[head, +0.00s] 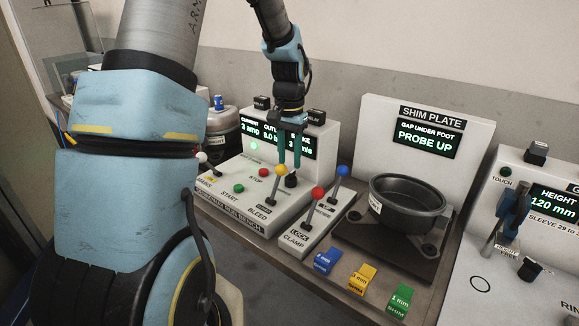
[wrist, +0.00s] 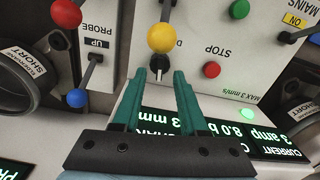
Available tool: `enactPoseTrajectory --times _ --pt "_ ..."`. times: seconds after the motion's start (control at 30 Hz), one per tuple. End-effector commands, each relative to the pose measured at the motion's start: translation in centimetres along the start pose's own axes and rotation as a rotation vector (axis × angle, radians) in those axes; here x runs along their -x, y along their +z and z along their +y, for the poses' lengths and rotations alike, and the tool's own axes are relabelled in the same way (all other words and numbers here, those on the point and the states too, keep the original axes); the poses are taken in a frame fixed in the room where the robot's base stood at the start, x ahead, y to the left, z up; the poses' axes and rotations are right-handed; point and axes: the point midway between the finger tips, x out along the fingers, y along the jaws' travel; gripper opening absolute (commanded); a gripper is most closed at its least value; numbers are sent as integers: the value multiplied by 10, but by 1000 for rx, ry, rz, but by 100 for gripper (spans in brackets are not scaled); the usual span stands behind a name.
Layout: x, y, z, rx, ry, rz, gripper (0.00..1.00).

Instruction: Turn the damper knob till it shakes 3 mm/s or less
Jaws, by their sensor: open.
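The damper knob (head: 291,181) is a small black knob on the sloped front of the grey run bench (head: 238,212). My gripper (head: 289,166) points down just above it, jaws open. In the wrist view, the open gripper (wrist: 160,76) has its teal fingertips either side of the dark knob (wrist: 159,62), which has a white mark; I cannot tell whether they touch it. The bench display (wrist: 212,127) reads 3 amp and 8.0 b. Its shake reading shows a 3, partly hidden by my fingers. A label on the panel says max 3 mm/s.
The yellow-ball bleed lever (head: 281,170) stands right beside the knob and my fingers. Red (head: 317,193) and blue (head: 343,170) ball levers stand to the right. A black pan (head: 408,203) and several coloured shim blocks lie farther right. A green light (wrist: 247,113) is lit.

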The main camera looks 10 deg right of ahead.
Motion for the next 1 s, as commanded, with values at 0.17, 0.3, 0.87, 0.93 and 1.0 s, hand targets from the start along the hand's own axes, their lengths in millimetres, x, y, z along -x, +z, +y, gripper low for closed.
enactPoseTrajectory --times 0.17,0.3,0.87,0.93,1.0 --pt "-26 1 0 0 2 -4 42" --pt "-37 1 0 1 1 -2 42" --pt "-40 0 0 1 0 1 17" --pt "-40 0 0 1 0 1 9" --pt "-40 0 0 1 0 1 1"
